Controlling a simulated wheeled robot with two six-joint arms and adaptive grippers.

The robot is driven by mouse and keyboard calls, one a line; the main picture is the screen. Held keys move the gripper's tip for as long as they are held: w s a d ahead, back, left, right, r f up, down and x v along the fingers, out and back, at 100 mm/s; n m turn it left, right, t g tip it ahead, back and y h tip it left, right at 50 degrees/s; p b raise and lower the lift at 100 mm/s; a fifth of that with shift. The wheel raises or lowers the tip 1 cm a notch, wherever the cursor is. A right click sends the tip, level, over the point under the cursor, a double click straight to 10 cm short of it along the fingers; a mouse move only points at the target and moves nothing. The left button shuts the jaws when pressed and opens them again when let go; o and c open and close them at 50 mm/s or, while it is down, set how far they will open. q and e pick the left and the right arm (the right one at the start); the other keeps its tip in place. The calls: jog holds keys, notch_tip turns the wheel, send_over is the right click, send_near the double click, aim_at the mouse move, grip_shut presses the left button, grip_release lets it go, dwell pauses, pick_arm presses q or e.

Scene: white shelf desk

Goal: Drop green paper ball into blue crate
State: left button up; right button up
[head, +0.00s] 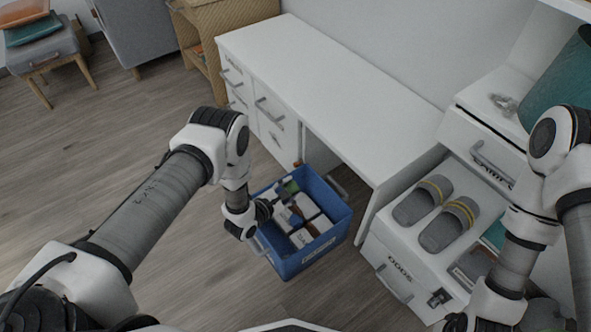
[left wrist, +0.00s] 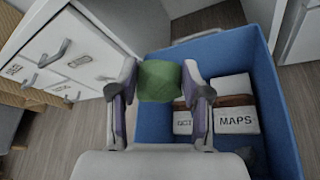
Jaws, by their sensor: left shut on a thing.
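The green paper ball (left wrist: 159,80) is between the two fingers of my left gripper (left wrist: 160,85), which is shut on it. In the head view the ball (head: 291,187) shows small, partly hidden by the left gripper (head: 287,192). The blue crate (head: 318,256) stands on the floor, open at the top. The gripper and ball appear over its opening; their height above it is hard to judge. In the left wrist view the ball overlaps the left part of the crate (left wrist: 220,47). My right gripper is mostly cut off at the lower right of the head view.
The crate holds several boxes, one marked MAPS (left wrist: 236,121). A white desk (head: 325,85) with drawers stands right behind the crate. Grey slippers (head: 448,228) lie on a low cabinet at the right. The wooden floor left of the crate is clear.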

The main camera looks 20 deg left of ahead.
pick_arm(q)
notch_tip(320, 180, down, 6)
jog(key=b, duration=0.4)
jog(key=shift+b, duration=0.35)
jog(key=o, duration=0.9)
jog(key=v, duration=1.2)
